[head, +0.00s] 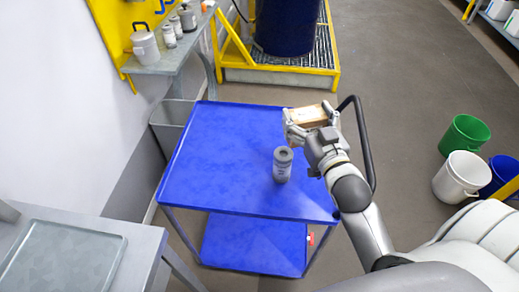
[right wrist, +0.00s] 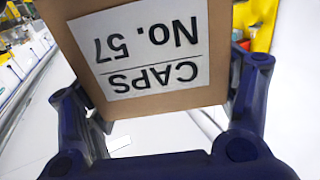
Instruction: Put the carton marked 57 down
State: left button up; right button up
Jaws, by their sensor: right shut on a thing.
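The carton marked 57 (head: 308,116) is a small brown box, held above the far right part of the blue cart top. In the right wrist view the carton (right wrist: 205,95) fills the upper middle, with its white label "CAPS No. 57" upside down. My right gripper (head: 312,120) is shut on the carton, with dark fingers on both sides of it in the right wrist view. The blue cart (head: 220,165) has a flat top and a lower shelf. My left gripper is not in view.
A grey can (head: 283,165) stands on the cart top, near my right gripper. The left of the cart top is clear. A grey bench with a tray (head: 65,258) is at lower left. Green (head: 463,136) and white (head: 458,177) buckets stand on the right floor.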

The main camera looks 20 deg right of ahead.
jog(key=shift+w+d+f, duration=0.2)
jog(key=shift+w+d, duration=0.5)
jog(key=shift+w, duration=0.25)
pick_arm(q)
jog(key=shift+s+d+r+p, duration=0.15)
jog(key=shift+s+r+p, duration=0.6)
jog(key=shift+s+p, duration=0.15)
pick_arm(e)
jog(key=w+d+f, duration=0.4)
jog(key=w+f, duration=0.6)
jog(key=f, duration=0.2)
jog(key=shift+w+d, duration=0.25)
jog(key=shift+w, duration=0.05)
jog(key=shift+f, duration=0.1)
jog(key=shift+f+b, duration=0.5)
jog(key=shift+f, duration=0.1)
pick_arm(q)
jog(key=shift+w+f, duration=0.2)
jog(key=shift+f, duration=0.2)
pick_arm(e)
jog(key=o, duration=0.9)
jog(key=shift+f, duration=0.1)
jog(key=shift+o, duration=0.2)
